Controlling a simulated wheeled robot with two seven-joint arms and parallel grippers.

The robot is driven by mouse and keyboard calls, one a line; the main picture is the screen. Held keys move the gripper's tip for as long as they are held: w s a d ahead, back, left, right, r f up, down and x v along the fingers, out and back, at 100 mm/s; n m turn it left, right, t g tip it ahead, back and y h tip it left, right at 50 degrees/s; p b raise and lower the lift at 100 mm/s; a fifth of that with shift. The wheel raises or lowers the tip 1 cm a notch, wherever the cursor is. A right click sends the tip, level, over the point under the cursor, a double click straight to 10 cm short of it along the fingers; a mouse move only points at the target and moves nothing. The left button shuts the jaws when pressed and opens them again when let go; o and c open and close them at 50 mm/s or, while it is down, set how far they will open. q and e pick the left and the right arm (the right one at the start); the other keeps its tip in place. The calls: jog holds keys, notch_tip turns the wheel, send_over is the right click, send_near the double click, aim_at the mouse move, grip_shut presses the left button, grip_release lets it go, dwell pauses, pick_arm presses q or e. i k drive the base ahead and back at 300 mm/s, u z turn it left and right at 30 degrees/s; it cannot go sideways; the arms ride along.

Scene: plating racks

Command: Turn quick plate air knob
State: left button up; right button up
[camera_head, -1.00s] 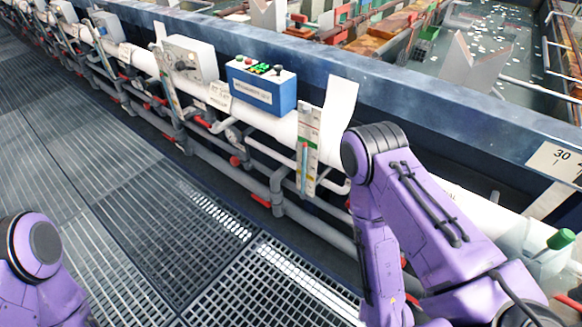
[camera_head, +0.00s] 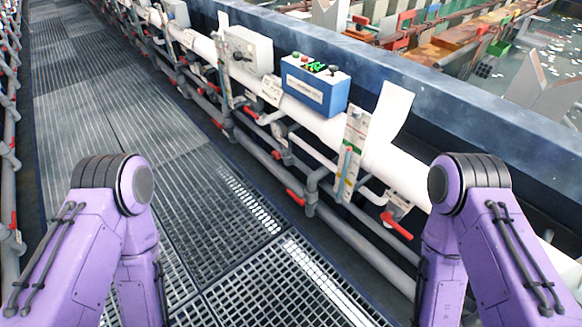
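Several red-handled valves sit on the grey pipes beside the walkway. The nearest red handle (camera_head: 398,225) is to the left of my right arm, below the white pipe. Another red handle (camera_head: 295,197) is lower and farther left, and one more red handle (camera_head: 250,112) is farther back. I cannot tell which is the quick plate air knob. A clear flow meter (camera_head: 350,155) on a white and green panel stands between the nearer valves. Both my purple arms are bent at the elbows; their grippers are outside the view.
A blue control box (camera_head: 316,85) with coloured buttons and a grey box (camera_head: 248,48) sit above the white pipe (camera_head: 325,124). The tank wall (camera_head: 440,90) runs behind. The grated walkway (camera_head: 130,110) is clear to the left. Pipes also line its far left edge.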

aim_at(275, 155)
jog(key=u, duration=1.2)
jog(key=i, duration=4.85)
jog(key=z, duration=4.65)
